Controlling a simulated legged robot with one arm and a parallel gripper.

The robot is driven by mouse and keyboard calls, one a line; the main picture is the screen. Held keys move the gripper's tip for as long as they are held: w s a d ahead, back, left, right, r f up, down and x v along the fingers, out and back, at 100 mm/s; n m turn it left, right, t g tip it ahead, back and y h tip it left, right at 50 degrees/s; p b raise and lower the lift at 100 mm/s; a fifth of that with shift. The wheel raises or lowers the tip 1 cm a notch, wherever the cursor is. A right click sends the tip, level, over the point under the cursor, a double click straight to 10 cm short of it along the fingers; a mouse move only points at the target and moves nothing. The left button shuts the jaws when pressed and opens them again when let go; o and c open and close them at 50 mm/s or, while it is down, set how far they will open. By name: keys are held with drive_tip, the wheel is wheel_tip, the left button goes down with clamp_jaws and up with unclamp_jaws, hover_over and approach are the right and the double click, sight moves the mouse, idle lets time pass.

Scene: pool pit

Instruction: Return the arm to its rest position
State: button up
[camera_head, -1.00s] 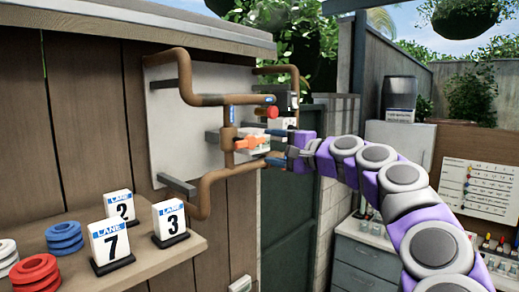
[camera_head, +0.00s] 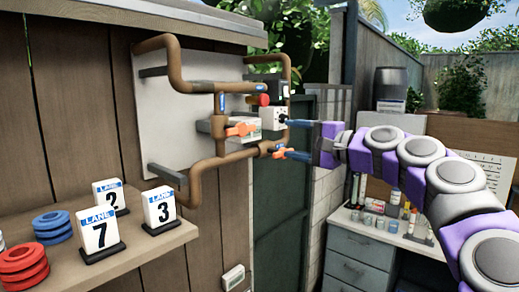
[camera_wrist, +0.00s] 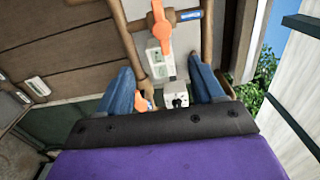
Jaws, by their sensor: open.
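My purple and grey arm (camera_head: 410,155) reaches in from the right edge of the head view. My gripper (camera_head: 298,139) points left toward the pipework, with its two blue fingers spread apart. The gripper also shows in the wrist view (camera_wrist: 164,90), with nothing held between the fingers. Brown pipes (camera_head: 205,185) carry an orange valve handle (camera_head: 240,129). A second orange handle (camera_head: 278,152) sits lower right, close to the lower finger in the picture; I cannot tell whether they touch. A white box with a black knob (camera_wrist: 175,98) lies beyond the fingers.
A wooden shelf (camera_head: 165,245) at lower left holds lane signs (camera_head: 98,232) and red and blue rings (camera_head: 24,267). A grey cabinet (camera_head: 365,262) with bottles and jars on top stands below the arm. A dark green door (camera_head: 280,215) is behind the pipes.

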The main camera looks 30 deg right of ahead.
drive_tip(key=shift+a, duration=0.1)
